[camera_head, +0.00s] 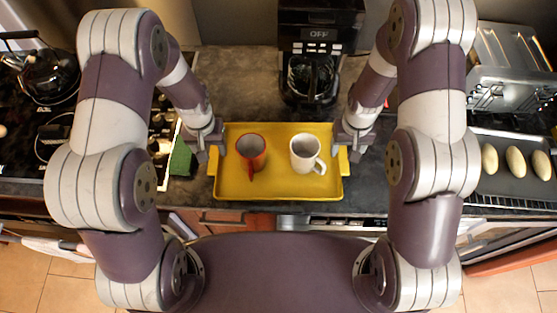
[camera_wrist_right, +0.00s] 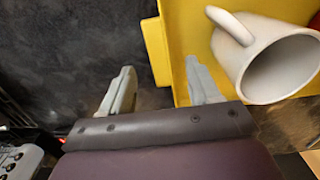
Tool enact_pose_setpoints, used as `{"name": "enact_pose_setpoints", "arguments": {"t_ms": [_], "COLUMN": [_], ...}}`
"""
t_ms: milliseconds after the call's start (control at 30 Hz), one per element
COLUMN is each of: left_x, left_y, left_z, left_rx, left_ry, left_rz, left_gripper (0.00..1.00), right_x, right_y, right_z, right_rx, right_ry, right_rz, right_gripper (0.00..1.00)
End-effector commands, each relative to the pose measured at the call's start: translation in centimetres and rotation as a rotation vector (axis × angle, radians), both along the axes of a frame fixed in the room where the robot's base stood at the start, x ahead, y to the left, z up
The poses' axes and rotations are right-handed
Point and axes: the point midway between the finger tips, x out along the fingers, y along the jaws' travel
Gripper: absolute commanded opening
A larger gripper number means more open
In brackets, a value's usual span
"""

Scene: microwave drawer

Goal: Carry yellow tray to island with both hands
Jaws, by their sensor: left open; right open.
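The yellow tray (camera_head: 277,186) lies on the dark counter in the head view, with a red mug (camera_head: 251,152) and a white mug (camera_head: 306,153) standing on it. My left gripper (camera_head: 213,150) is open at the tray's left edge. My right gripper (camera_head: 343,148) is open at the tray's right edge. In the right wrist view, the two fingers of the right gripper (camera_wrist_right: 158,90) are apart, one over the dark counter and one over the yellow tray (camera_wrist_right: 178,40), near the handle tab. The white mug (camera_wrist_right: 280,65) is close to that finger. Contact with the tray is unclear.
A black coffee maker (camera_head: 312,75) stands behind the tray. A green object (camera_head: 181,158) is near my left gripper. A kettle (camera_head: 48,75) is at the far left. A toaster (camera_head: 510,70) and a baking pan (camera_head: 535,185) with several rolls are at the right.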

Motion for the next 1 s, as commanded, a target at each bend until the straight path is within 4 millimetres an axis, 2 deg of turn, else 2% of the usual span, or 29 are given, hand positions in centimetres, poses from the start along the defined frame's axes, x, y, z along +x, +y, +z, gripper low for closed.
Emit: {"name": "enact_pose_setpoints", "arguments": {"t_ms": [100, 300, 633, 667, 833, 867, 1000], "left_x": [-0.1, 0.0, 0.0, 0.0, 0.0, 0.0, 0.0], "left_y": [0.0, 0.0, 0.0, 0.0, 0.0, 0.0, 0.0], "left_z": [-2.0, -3.9, -4.3, -4.3, -4.3, -4.3, -4.3], "left_rx": [0.000, 0.000, 0.000, 0.000, 0.000, 0.000, 0.000], "left_ry": [0.003, 0.001, -0.001, -0.001, -0.001, -0.001, -0.001], "left_rz": [0.000, 0.000, 0.000, 0.000, 0.000, 0.000, 0.000], "left_gripper": [0.62, 0.62, 0.62, 0.58, 0.03, 0.00, 0.00], "right_x": [-0.1, 0.0, 0.0, 0.0, 0.0, 0.0, 0.0], "right_y": [0.0, 0.0, 0.0, 0.0, 0.0, 0.0, 0.0], "right_z": [-2.0, -3.9, -4.3, -4.3, -4.3, -4.3, -4.3], "right_rx": [0.000, 0.000, 0.000, 0.000, 0.000, 0.000, 0.000], "right_ry": [0.003, 0.000, -0.001, -0.001, -0.001, -0.001, -0.001], "right_rz": [0.000, 0.000, 0.000, 0.000, 0.000, 0.000, 0.000], "right_gripper": [0.62, 0.62, 0.62, 0.58, 0.03, 0.00, 0.00]}}
